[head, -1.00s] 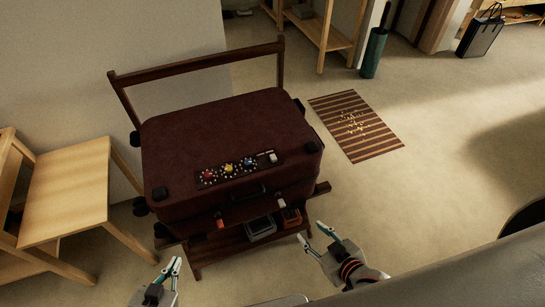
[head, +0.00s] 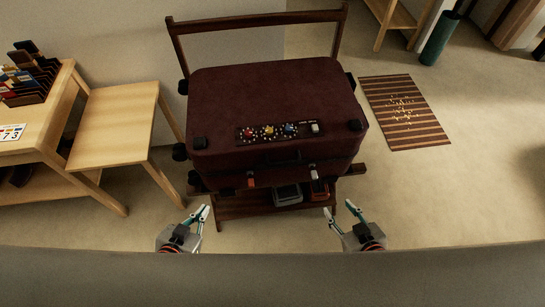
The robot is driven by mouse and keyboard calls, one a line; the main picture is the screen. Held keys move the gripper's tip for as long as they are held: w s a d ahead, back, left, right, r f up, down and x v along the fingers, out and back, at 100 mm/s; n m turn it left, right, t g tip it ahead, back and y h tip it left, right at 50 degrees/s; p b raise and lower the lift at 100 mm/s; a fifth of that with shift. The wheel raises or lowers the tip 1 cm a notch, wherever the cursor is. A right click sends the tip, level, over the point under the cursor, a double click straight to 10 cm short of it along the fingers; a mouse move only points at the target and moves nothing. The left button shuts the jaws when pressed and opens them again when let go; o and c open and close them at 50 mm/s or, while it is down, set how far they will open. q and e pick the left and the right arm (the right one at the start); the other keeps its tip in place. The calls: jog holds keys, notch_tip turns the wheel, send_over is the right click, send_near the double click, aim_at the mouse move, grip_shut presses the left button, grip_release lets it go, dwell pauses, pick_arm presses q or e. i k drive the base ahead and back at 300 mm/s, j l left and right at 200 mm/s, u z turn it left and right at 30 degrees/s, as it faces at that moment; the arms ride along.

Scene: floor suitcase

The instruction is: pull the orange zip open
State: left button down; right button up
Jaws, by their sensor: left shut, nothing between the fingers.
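A dark red suitcase (head: 275,95) lies closed on a dark wooden stand in the head view. A small orange zip pull (head: 251,181) hangs at its front face, left of the handle (head: 282,157). A pale zip pull (head: 314,174) hangs farther right on the same face. My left gripper (head: 205,209) is shut and empty, below and left of the orange zip pull, apart from the suitcase. My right gripper (head: 338,207) is open and empty, below and right of the pale pull, also apart from the suitcase.
The stand's lower shelf (head: 240,206) holds a grey item (head: 287,194) and an orange-brown item (head: 319,191). A light wooden table (head: 115,122) stands to the left. A striped mat (head: 403,112) lies right. Bare floor (head: 430,200) is free at the right.

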aim_at(250, 181)
jog(key=k+z, duration=0.25)
jog(key=k+l+z, duration=0.25)
jog(key=k, duration=0.15)
jog(key=j+z, duration=0.55)
jog(key=z, duration=0.2)
jog(key=j, duration=1.15)
jog(key=k+j, duration=0.1)
jog(key=j, duration=1.1)
